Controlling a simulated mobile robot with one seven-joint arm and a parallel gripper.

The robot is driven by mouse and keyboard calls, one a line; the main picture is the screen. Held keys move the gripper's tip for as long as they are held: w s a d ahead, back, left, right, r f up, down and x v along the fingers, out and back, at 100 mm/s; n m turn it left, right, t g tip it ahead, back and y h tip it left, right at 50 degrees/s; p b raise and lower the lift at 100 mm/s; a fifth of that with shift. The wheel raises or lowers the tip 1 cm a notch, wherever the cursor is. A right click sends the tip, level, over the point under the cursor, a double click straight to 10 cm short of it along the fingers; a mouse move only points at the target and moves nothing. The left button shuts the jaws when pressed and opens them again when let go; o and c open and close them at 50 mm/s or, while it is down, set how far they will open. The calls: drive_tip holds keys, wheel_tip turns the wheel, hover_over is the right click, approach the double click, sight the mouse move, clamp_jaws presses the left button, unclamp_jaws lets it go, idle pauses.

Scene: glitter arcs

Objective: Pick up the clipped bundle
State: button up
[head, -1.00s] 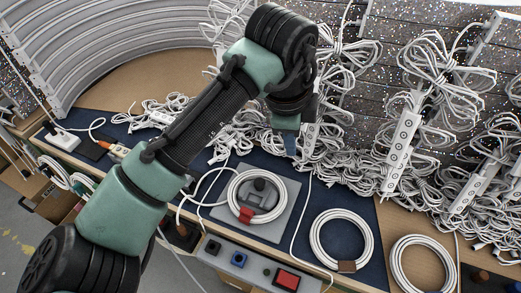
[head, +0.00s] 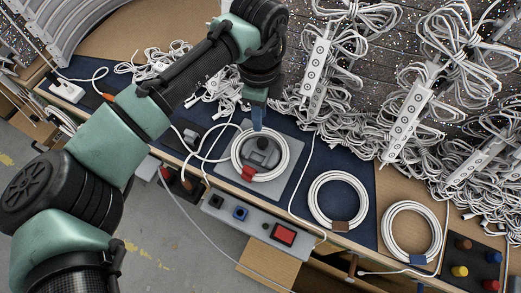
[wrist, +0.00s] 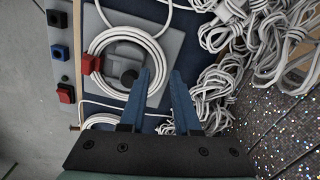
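My gripper (head: 258,124) hangs above the far rim of the coil in the head view. In the wrist view my gripper (wrist: 162,72) has its two blue fingers apart with nothing held between them.
Two more coils lie to the right, one with a brown clip (head: 313,207) and one with a blue clip (head: 387,231). A control box (head: 238,228) with a red button stands at the front edge. Tangled white cables and power strips (head: 410,120) crowd the back and right.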

sight(263, 130)
drive_tip(key=f, duration=0.4)
drive_tip(key=shift+d+f, duration=0.35)
clamp_jaws()
